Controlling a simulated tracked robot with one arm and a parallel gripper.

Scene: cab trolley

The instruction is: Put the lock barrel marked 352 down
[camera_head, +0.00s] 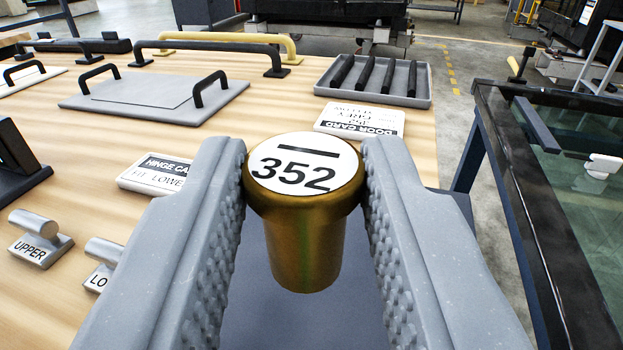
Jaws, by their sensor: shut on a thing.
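The lock barrel marked 352 (305,220) is a brass cylinder with a white round top bearing a black bar and the number 352. My gripper (305,190) is shut on it, with one ridged grey finger on each side of its head. The barrel is upright and its lower end shows below the fingers. It appears held above a plain grey-blue surface (290,320); I cannot tell the gap beneath it.
A hinge card (155,174) and metal pieces marked UPPER (40,238) and LO (103,262) lie left. A grey tray with black rods (375,80), a handled plate (150,92) and bar handles (215,48) stand behind. A dark-framed glass panel (570,180) is at right.

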